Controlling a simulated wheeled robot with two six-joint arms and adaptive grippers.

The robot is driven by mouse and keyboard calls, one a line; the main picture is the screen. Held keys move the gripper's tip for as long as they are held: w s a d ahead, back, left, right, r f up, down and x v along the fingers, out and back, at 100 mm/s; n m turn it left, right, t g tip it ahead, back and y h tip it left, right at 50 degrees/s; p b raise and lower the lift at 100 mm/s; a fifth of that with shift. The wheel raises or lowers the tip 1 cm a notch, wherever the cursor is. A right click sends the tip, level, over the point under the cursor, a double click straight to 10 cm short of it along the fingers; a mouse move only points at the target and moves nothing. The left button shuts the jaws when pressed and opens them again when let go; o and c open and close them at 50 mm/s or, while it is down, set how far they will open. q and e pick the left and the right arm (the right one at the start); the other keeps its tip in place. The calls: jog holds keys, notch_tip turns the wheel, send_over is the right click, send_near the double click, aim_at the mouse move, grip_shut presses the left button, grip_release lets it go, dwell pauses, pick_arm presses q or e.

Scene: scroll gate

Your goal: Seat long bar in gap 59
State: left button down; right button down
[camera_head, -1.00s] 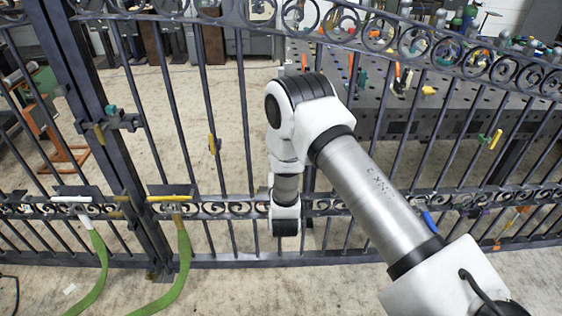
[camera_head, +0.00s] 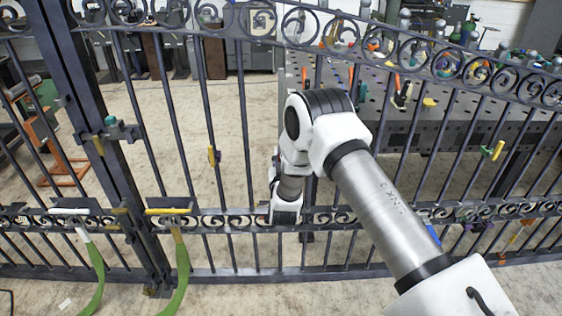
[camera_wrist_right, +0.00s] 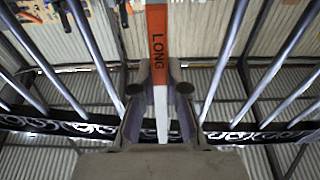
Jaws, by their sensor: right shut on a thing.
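The long bar (camera_wrist_right: 157,35), orange with the word LONG and a pale lower part, stands upright in the right wrist view. My right gripper (camera_wrist_right: 160,108) is shut on its pale lower part. Gate bars rise on both sides of it, and the bar appears lined up with the space between them. In the head view my right arm reaches to the dark scroll gate (camera_head: 247,130); its links hide the gripper and the long bar. No gap number is readable, so I cannot tell which is gap 59. My left gripper is not in view.
Yellow-topped (camera_head: 168,211) and white-topped (camera_head: 70,211) pieces with green straps sit at the gate's lower left rail. A yellow clip (camera_head: 212,156) is on a bar. A perforated table (camera_head: 440,120) with tools stands behind the gate.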

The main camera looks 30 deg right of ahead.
jog(key=b+x, duration=0.4)
jog(key=x, duration=0.3)
jog(key=shift+w+d+f, duration=0.2)
jog(key=shift+w+f, duration=0.1)
jog(key=shift+f, duration=0.1)
jog(key=shift+s+a, duration=0.1)
jog(key=shift+s, duration=0.15)
dwell(0.6)
jog(key=shift+f+b, duration=0.65)
jog(key=shift+f, duration=0.35)
dwell(0.7)
jog(key=shift+b+x, duration=0.45)
jog(key=shift+x, duration=1.2)
dwell(0.5)
